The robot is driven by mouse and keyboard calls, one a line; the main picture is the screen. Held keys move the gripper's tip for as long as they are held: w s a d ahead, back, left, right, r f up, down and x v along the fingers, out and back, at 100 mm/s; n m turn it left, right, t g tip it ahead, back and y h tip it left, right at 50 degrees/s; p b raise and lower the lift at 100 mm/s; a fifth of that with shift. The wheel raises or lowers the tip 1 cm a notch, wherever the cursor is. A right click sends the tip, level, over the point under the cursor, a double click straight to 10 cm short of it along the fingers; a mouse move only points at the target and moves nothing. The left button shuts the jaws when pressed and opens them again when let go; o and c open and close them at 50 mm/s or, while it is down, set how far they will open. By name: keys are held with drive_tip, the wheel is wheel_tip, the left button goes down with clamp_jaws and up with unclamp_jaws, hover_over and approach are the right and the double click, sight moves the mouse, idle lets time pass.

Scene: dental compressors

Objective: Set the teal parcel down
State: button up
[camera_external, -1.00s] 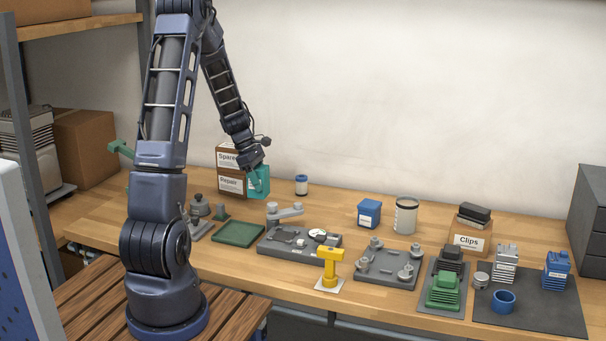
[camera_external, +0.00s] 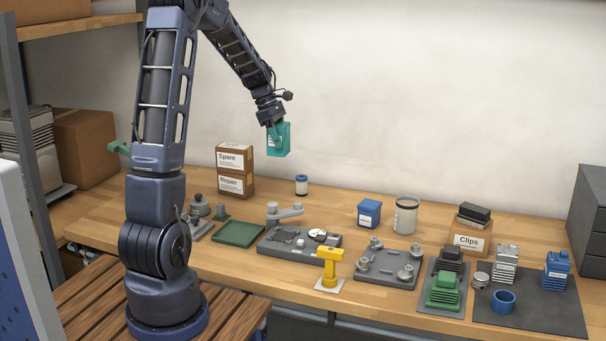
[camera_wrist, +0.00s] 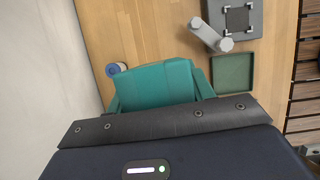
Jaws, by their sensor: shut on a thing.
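The teal parcel (camera_external: 281,141) is a box with a pale label on its side. My gripper (camera_external: 274,132) is shut on it and holds it in the air above the back of the workbench, right of and higher than the stacked Spare and Repair boxes. In the wrist view the teal parcel (camera_wrist: 156,84) shows between the two teal fingers of my gripper (camera_wrist: 158,92). Bench surface shows beyond it, so it is clear of the bench. Its underside is hidden.
The Spare box (camera_external: 233,157) stands on the Repair box (camera_external: 231,185). Bare wood (camera_external: 335,205) shows between the jar and the blue bin.

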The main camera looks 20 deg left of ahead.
drive_tip(key=w+d, duration=0.3)
drive_tip(key=d, duration=0.9)
drive_tip(key=shift+m, duration=0.3)
wheel_tip(320, 180, down, 20)
drive_tip(key=shift+r, duration=0.1)
drive_tip(key=o, duration=1)
drive_tip(key=shift+f, duration=0.2)
drive_tip(key=shift+o, duration=0.2)
drive_tip(key=shift+r, duration=0.1)
